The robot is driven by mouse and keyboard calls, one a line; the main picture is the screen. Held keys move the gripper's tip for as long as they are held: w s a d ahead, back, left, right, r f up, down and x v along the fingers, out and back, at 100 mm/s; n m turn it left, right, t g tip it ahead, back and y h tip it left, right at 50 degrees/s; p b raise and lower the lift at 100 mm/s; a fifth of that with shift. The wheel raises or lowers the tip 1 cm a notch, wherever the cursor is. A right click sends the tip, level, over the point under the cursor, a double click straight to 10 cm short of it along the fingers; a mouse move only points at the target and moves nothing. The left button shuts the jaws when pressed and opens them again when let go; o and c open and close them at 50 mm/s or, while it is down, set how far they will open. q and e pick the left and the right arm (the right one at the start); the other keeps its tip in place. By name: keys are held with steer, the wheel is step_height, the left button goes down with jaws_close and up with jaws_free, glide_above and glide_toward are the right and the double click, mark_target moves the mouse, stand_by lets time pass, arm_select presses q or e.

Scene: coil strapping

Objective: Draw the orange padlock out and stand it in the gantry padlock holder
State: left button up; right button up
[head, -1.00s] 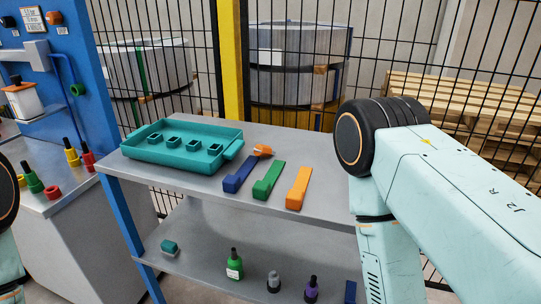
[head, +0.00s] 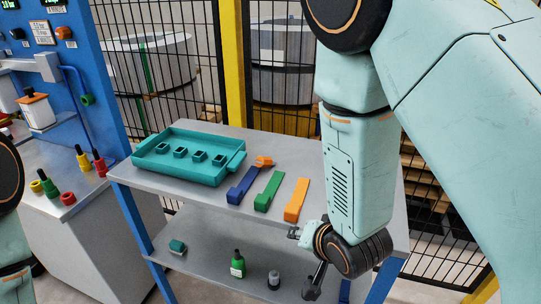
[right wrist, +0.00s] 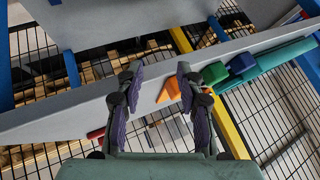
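An orange bar-shaped piece (head: 296,199) lies on the grey table, right of a green one (head: 267,192) and a blue one (head: 245,185). A small orange piece (head: 264,161) lies behind them. I cannot tell which orange piece is the padlock; no shackle is clear. A padlock holder cannot be identified with certainty. My right gripper (head: 303,262) is low at the table's front edge, in front of the orange bar. In the right wrist view my right gripper (right wrist: 158,80) is open and empty, with the orange piece (right wrist: 170,88) beyond its fingers. My left gripper is out of view.
A teal tray (head: 184,181) with several square sockets stands at the table's back left. The lower shelf (head: 200,240) holds a green bottle (head: 238,264), a grey bottle (head: 273,280) and a teal block (head: 177,247). A yellow post and mesh fence stand behind.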

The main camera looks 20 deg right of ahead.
steer(key=w+r+m, duration=0.1)
steer(key=w+a+r+m+t, duration=0.1)
steer(key=r+m, duration=0.1)
steer(key=w+r+m, duration=0.2)
steer(key=shift+a+t+p, duration=0.35)
steer(key=shift+t, duration=0.05)
steer(key=m, duration=0.2)
steer(key=w+r+m, duration=0.1)
steer(key=m, duration=0.2)
steer(key=r+m+y, duration=0.1)
steer(key=m, duration=0.1)
steer(key=shift+w+a+m+t, duration=0.15)
steer(key=shift+a+m+t, duration=0.25)
